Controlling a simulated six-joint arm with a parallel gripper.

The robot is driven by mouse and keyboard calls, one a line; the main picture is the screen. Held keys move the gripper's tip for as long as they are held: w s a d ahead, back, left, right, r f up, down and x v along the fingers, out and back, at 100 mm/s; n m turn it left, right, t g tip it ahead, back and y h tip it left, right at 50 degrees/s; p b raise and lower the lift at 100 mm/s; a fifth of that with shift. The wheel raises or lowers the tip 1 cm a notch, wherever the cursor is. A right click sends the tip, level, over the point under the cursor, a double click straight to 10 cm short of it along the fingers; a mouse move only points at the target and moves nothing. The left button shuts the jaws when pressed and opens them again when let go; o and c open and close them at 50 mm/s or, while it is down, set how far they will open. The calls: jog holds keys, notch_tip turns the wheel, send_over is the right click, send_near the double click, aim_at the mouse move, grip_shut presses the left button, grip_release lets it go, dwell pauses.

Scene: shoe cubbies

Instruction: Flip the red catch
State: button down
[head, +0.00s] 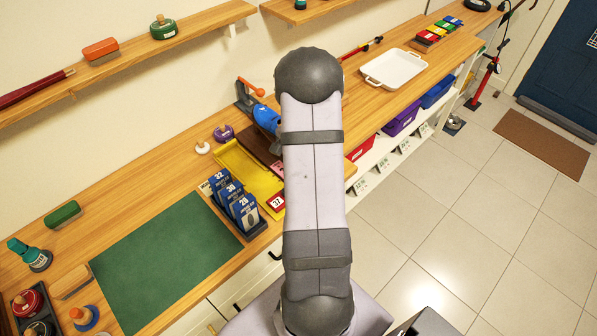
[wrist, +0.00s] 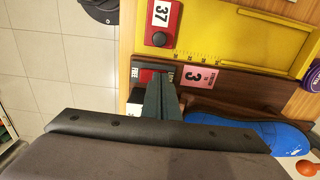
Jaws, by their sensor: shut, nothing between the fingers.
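In the wrist view, a small red piece (wrist: 147,76), which looks like the red catch, sits in a dark frame at the end of a brown wooden board (wrist: 235,98). Small lettered labels are beside it. My gripper (wrist: 160,82) is shut and empty, its dark fingertips right at the red piece and covering part of it. I cannot tell whether they touch it or which way the catch is set. In the head view my arm hides the gripper and the catch.
A blue shoe (wrist: 250,135) lies on the board beside my gripper. A pink card with a 3 (wrist: 205,78) is close by. A yellow measuring tray (wrist: 225,30) with a red 37 block (wrist: 172,22) lies alongside.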

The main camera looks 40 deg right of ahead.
jog(key=shift+s+a+f, duration=0.15)
jog(key=shift+s+f, duration=0.05)
jog(key=shift+s, duration=0.8)
jog(key=shift+w+r+p, duration=0.1)
jog(key=shift+r+p, duration=0.05)
jog(key=shift+p, duration=0.15)
jog(key=shift+r+p, duration=0.4)
jog(key=shift+r, duration=0.05)
notch_tip(320, 180, up, 3)
jog(key=p, duration=0.2)
jog(key=shift+r+p, duration=0.15)
jog(key=shift+p, duration=0.2)
notch_tip(320, 180, up, 10)
jog(key=b, duration=0.3)
jog(key=shift+n, duration=0.3)
